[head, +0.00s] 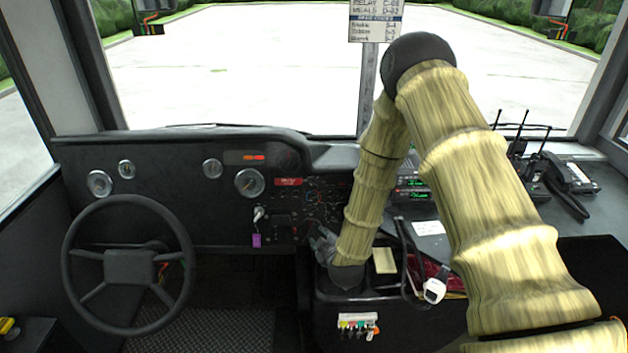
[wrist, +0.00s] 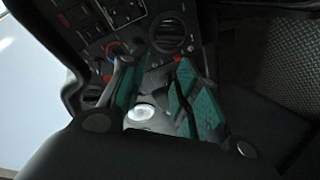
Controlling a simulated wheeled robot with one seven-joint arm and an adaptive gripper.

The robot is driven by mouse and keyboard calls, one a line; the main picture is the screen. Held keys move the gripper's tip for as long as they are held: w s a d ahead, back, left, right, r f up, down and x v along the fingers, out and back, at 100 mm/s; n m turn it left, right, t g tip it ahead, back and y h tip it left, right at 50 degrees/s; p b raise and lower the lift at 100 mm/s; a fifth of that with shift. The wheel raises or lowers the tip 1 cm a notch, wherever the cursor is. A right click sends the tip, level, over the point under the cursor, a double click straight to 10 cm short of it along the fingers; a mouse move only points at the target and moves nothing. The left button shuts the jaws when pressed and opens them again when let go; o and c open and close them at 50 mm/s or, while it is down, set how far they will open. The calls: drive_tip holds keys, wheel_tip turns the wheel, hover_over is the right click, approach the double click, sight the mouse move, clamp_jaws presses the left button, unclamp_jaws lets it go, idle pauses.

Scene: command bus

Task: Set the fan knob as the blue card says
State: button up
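A white card (head: 376,21) with a dark blue band and small print hangs on the windshield post in the head view. Its top is cut off, and I see no plainly blue card. The dash control panel (head: 318,203) carries small dials and knobs. In the wrist view a dial with a red and blue arc (wrist: 116,49) sits just past my left fingertip, which partly covers it. I cannot tell which control is the fan knob. My gripper (wrist: 155,66) is open and empty, its teal-padded fingers apart before the panel. In the head view my gripper (head: 318,238) is small and dark.
The steering wheel (head: 129,267) stands at left. A key with a purple tag (head: 256,240) hangs from the dash. Right of my gripper are a yellow note (head: 385,260), a white clipboard sheet (head: 428,228) and radios (head: 540,165). Round vents (wrist: 166,37) flank the panel.

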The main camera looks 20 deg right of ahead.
sight(312, 185)
drive_tip(key=w+d+r+n+t+p, duration=0.1)
drive_tip(key=w+d+r+n+t, duration=0.15)
drive_tip(key=w+r, duration=0.6)
drive_tip(key=shift+m+h, duration=0.3)
drive_tip(key=shift+m, duration=0.05)
drive_tip(key=p+x, duration=0.1)
drive_tip(key=x, duration=0.2)
drive_tip(key=p+x, duration=0.1)
drive_tip(key=x, duration=0.2)
drive_tip(key=p+x, duration=0.1)
drive_tip(key=x, duration=0.2)
drive_tip(key=shift+w+a+r, duration=0.1)
drive_tip(key=shift+a+r, duration=0.25)
drive_tip(key=shift+r, duration=0.05)
clamp_jaws()
